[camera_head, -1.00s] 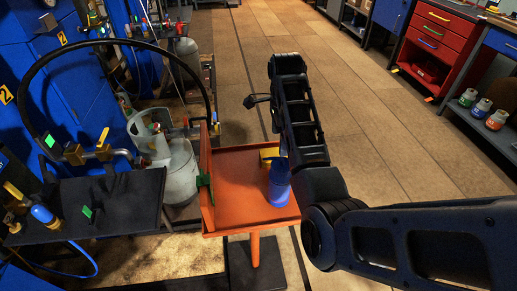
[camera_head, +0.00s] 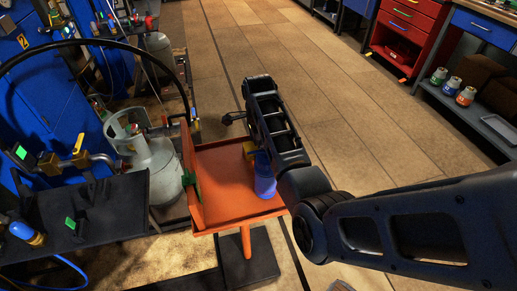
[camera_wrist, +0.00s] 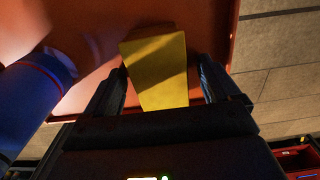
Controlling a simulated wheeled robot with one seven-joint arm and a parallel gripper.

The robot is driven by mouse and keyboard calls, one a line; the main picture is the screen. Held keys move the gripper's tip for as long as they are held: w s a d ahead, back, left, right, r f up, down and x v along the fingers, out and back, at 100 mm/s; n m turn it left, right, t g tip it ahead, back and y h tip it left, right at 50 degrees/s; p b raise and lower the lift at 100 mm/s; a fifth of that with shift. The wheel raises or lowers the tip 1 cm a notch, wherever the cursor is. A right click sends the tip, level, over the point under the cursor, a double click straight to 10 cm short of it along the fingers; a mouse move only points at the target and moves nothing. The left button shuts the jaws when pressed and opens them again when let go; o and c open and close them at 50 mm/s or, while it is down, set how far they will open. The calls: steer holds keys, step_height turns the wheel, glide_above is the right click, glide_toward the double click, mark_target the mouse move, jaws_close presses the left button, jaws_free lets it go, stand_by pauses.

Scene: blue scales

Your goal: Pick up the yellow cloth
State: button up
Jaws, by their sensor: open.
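The yellow cloth (camera_wrist: 158,70) lies on the orange tray stand (camera_head: 216,207), looking like a flat yellow block in the wrist view. In the head view only a small part of the cloth (camera_head: 249,148) shows, beside my arm. My gripper (camera_wrist: 160,85) is open, with one finger on each side of the cloth in the wrist view. I cannot tell whether the fingers touch it. The gripper's fingers are hidden behind my arm in the head view.
A blue bottle (camera_head: 265,178) stands on the tray close to the cloth; it shows at the left in the wrist view (camera_wrist: 35,95). A grey gas cylinder (camera_head: 155,165) and a black shelf (camera_head: 110,210) are left of the tray. Open floor (camera_head: 330,110) lies to the right.

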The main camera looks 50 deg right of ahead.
steer(key=c, duration=1.1)
steer(key=shift+o, duration=0.2)
steer(key=shift+r, duration=0.1)
